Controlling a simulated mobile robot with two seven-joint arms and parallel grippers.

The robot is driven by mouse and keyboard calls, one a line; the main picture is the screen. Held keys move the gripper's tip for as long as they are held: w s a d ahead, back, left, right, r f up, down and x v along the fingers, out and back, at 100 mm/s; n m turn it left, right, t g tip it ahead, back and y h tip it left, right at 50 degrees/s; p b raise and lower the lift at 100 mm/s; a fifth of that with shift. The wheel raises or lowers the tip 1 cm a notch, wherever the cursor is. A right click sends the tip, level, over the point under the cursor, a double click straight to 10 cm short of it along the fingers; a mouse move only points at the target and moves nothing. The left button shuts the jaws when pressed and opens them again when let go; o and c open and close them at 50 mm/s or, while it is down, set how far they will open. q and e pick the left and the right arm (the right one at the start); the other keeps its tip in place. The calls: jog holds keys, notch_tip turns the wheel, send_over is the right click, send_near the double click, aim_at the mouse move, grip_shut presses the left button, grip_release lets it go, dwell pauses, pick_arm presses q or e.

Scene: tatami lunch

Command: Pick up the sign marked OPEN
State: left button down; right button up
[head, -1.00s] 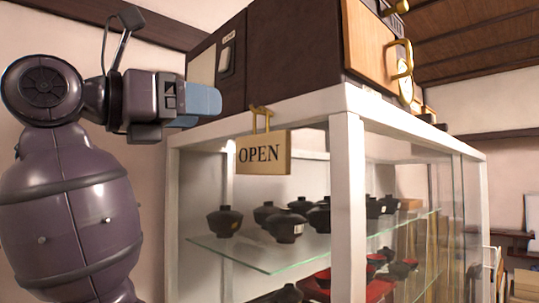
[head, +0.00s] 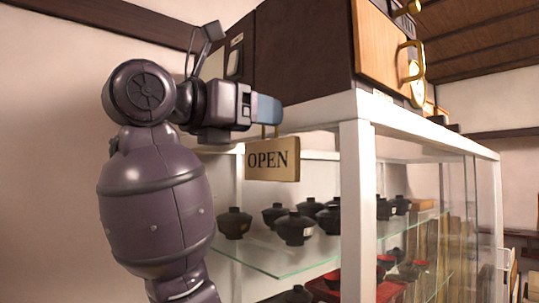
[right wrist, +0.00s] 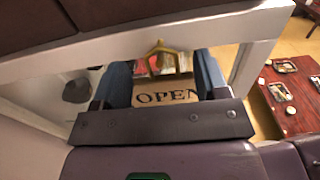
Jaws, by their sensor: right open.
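The OPEN sign (head: 272,160) is a small wooden board with dark letters. It hangs by a gold hanger from the top front rail of a white-framed glass display case (head: 358,220). My right gripper (head: 268,110) is at the rail, just above the board, and its blue fingers hide most of the hanger. In the right wrist view the open fingers of my right gripper (right wrist: 162,62) stand on either side of the sign (right wrist: 165,97) and the gold hanger (right wrist: 162,47). I cannot tell whether either finger touches it. My left gripper is not in view.
Dark lidded bowls (head: 295,228) stand on a glass shelf inside the case. Dark boxes (head: 305,50) and a wooden-fronted drawer (head: 382,42) sit on top. A reddish table with dishes (right wrist: 295,105) is at the right of the wrist view.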

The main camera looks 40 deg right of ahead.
jog(key=shift+d, duration=1.25)
jog(key=c, duration=1.2)
